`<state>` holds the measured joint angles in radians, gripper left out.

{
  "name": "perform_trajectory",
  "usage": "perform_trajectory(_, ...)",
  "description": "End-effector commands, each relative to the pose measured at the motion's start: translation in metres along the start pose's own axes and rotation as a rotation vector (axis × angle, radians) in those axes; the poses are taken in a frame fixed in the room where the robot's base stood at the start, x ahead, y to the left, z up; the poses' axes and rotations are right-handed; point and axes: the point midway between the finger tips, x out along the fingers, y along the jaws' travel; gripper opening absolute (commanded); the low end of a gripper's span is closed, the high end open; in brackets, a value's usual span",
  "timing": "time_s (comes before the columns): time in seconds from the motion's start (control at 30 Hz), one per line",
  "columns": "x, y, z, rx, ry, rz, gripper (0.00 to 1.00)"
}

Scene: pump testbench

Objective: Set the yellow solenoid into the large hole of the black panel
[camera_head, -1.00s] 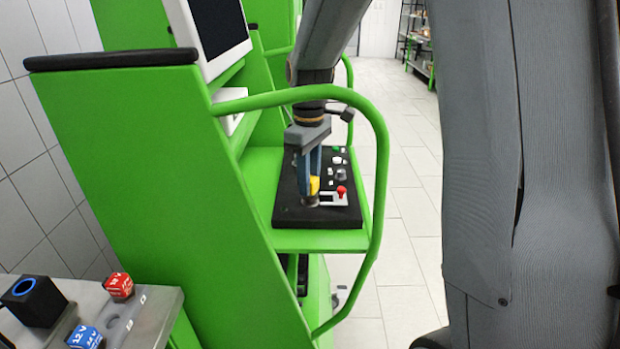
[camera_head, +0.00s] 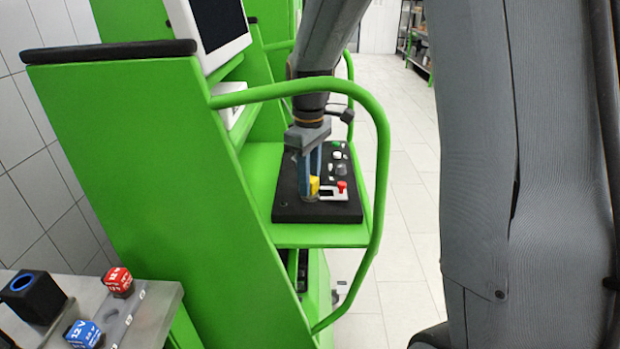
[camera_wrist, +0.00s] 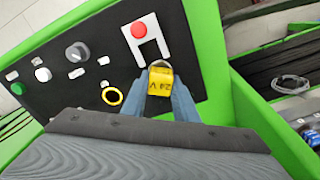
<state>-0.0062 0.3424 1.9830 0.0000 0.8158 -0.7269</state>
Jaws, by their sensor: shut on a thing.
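The yellow solenoid (camera_wrist: 160,82), marked "24 V", is between the blue fingers of my gripper (camera_wrist: 158,98) in the wrist view. In the head view my gripper (camera_head: 311,183) points down at the front part of the black panel (camera_head: 288,212), with a bit of the yellow solenoid (camera_head: 314,186) showing between its fingers. The gripper is shut on the solenoid. The black panel also fills much of the wrist view (camera_wrist: 125,30). The large hole is not clearly visible, and I cannot tell whether the solenoid touches the panel.
A red button (camera_head: 342,186) on a white plate is beside the gripper. Knobs and a yellow ring (camera_wrist: 112,96) are also on the panel. A green rail (camera_head: 384,150) curves around the shelf. A grey table (camera_head: 150,310) at lower left holds red and blue blocks.

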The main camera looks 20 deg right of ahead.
Motion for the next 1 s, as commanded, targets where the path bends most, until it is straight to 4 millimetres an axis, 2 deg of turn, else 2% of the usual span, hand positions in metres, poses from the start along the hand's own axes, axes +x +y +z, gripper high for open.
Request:
perform_trajectory(0.23,0.0014,0.0000,0.0000,0.000,0.000,0.000,0.10)
perform_trajectory(0.27,0.0013,0.0000,0.0000,0.000,0.000,0.000,0.30)
perform_trajectory(0.37,0.0014,0.0000,0.0000,0.000,0.000,0.000,0.47)
perform_trajectory(0.57,0.0014,-0.0001,0.0001,0.000,0.000,0.000,0.48)
perform_trajectory(0.7,0.0016,-0.0002,0.0002,0.000,-0.001,-0.001,0.64)
perform_trajectory(1.0,0.0015,-0.0002,0.0002,0.000,0.000,0.000,0.64)
